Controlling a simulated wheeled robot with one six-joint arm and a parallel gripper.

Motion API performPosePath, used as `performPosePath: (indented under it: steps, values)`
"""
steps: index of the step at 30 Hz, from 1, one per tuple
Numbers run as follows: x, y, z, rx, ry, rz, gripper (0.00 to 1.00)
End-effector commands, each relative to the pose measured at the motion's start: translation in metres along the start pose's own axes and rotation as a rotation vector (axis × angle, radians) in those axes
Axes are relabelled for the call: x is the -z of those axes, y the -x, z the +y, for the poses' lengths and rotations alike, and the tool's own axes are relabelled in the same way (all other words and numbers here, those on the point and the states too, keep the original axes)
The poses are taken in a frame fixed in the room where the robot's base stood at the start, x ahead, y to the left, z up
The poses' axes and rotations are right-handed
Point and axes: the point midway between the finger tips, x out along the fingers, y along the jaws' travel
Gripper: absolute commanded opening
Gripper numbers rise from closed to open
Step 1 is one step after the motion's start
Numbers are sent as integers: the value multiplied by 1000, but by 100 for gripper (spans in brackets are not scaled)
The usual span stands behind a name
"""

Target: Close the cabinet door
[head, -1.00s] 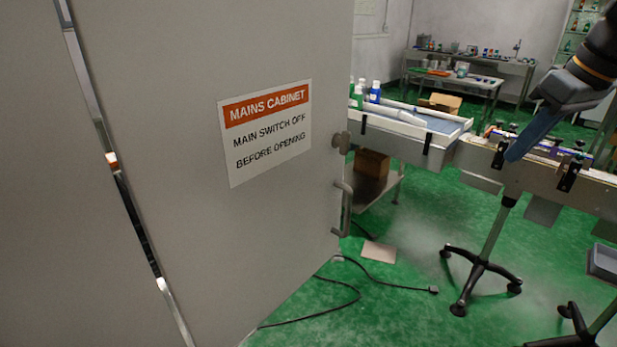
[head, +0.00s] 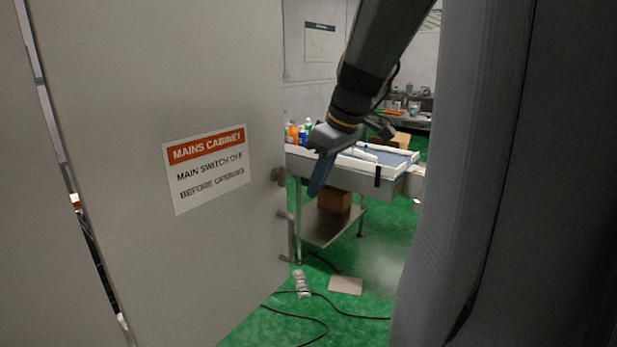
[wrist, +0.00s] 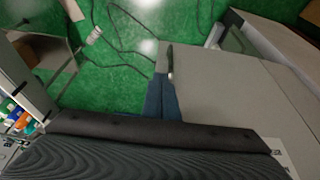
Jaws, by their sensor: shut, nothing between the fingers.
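The grey cabinet door (head: 110,120) stands ajar on the left of the head view, with a "Mains cabinet" sign (head: 207,168) on it. A slit along its left side shows a little of the inside. My gripper (head: 317,182) has blue fingers, shut and empty, pointing down just right of the door's edge in the picture. In the wrist view the fingers (wrist: 161,98) show close to the door (wrist: 230,90) and its handle (wrist: 170,62); I cannot tell whether they touch.
A steel conveyor table (head: 375,170) with bottles stands behind my gripper. A cardboard box (head: 334,197) sits on its lower shelf. Cables (head: 340,308), a power strip (head: 301,283) and a flat tile (head: 345,285) lie on the green floor. Open floor lies beyond the door's edge.

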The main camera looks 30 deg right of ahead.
Motion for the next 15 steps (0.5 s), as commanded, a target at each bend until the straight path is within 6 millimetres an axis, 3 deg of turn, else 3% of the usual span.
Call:
performPosePath:
  steps: [9, 15]
  values:
    - [0, -63, -2, 5, 0, -4, 0]
    - [26, -72, -2, 2, 2, -2, 0]
